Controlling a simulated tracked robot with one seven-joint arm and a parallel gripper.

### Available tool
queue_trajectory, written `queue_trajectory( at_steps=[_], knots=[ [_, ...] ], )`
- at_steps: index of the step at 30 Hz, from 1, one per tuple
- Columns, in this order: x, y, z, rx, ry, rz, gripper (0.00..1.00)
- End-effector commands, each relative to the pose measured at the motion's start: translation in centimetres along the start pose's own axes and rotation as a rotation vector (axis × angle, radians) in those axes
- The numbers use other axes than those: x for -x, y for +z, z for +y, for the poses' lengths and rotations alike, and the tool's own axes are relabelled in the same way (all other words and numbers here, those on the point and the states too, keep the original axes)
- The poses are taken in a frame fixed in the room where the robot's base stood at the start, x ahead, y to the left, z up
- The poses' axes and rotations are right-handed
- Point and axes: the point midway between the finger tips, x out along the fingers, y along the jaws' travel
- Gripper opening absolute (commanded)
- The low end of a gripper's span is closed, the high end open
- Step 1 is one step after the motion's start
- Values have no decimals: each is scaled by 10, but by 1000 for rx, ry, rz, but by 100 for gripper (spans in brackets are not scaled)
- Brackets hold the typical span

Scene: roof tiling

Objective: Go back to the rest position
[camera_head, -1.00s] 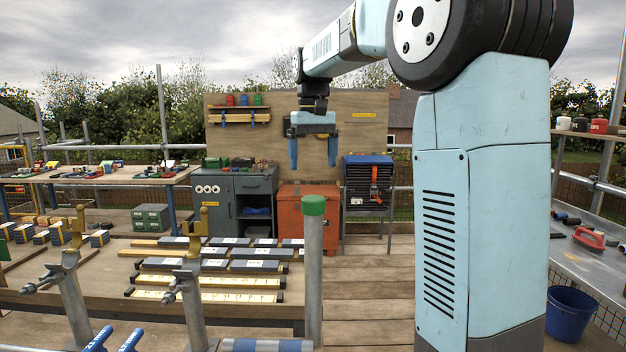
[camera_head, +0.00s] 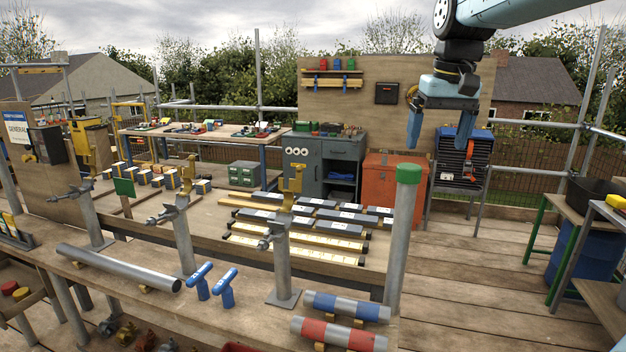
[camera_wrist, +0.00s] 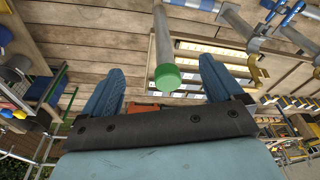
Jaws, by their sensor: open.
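My gripper (camera_head: 439,131) hangs at the upper right of the head view with its two blue fingers pointing down, spread apart and empty. It appears in front of the pegboard (camera_head: 348,118), the orange cabinet (camera_head: 392,180) and the blue-topped drawer rack (camera_head: 478,150). In the wrist view the two blue fingers (camera_wrist: 160,88) stand wide apart with nothing held between them. A grey post with a green cap (camera_wrist: 167,76) shows between the fingers there, apart from them. The same green-capped post (camera_head: 403,225) stands below and left of my gripper in the head view.
A workbench edge (camera_head: 230,262) holds upright clamp posts, a long grey tube (camera_head: 118,268), blue tools (camera_head: 226,286) and red and blue tubes (camera_head: 340,333). Several dark tiles on battens (camera_head: 300,240) lie behind. Plank floor (camera_head: 480,265) at right is largely clear. A blue barrel (camera_head: 582,252) stands far right.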

Motion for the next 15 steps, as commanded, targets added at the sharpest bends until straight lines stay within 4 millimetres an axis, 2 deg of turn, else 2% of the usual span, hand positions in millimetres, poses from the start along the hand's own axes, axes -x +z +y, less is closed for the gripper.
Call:
queue_trajectory(
  at_steps=[1, 3, 8, 15],
  knots=[
    [-3, 17, 0, -3, 0, 23, 94],
    [-9, 37, -1, -7, 1, 55, 94],
    [-28, 82, -3, -14, 5, 125, 94],
    [-65, 146, -6, -24, 15, 226, 94]
  ],
)
